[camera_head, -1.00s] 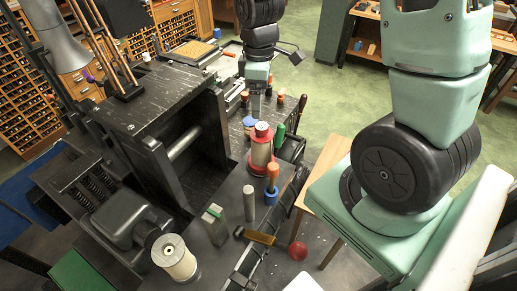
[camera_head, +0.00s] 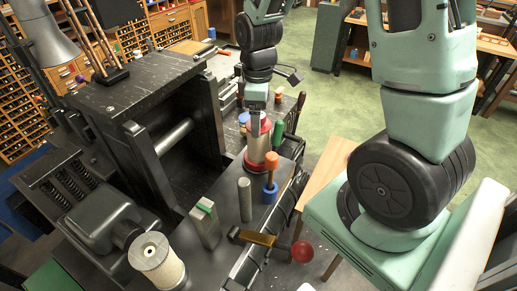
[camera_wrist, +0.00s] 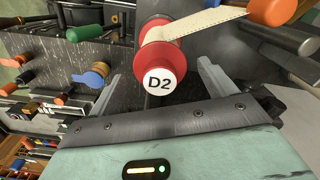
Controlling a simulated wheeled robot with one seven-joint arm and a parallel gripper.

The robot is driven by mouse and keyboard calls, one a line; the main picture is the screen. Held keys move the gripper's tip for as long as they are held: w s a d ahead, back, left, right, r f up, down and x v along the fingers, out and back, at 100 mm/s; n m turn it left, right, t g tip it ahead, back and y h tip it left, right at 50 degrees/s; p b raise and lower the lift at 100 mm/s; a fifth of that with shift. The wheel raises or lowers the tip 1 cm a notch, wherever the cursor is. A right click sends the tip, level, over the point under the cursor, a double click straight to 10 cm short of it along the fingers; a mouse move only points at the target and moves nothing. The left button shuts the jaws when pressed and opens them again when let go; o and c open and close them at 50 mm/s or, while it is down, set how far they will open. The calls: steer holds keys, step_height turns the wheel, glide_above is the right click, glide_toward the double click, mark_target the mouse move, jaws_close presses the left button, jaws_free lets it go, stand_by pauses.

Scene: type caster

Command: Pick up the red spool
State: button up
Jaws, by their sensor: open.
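The red spool (camera_head: 260,150) stands upright on the dark machine bed in the head view, with red ends and a pale wound middle. In the wrist view the red spool (camera_wrist: 143,58) shows its round end with a white "D2" label, and a pale strip runs from it to the upper right. My gripper (camera_wrist: 160,85) is open, with one finger on each side of the spool's labelled end; contact is not visible. In the head view my gripper (camera_head: 257,109) is directly above the spool, its fingers partly hidden.
A grey cylinder (camera_head: 245,200), a green-topped block (camera_head: 205,225) and a cream spool (camera_head: 158,262) stand nearer. A green handle (camera_head: 276,132) is behind right. The tall black machine frame (camera_head: 150,170) is left.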

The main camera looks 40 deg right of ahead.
step_height(320, 180, down, 2)
steer(key=shift+f+b, duration=0.25)
steer(key=shift+b, duration=0.4)
steer(key=shift+r, duration=0.1)
steer(key=c, duration=1.5)
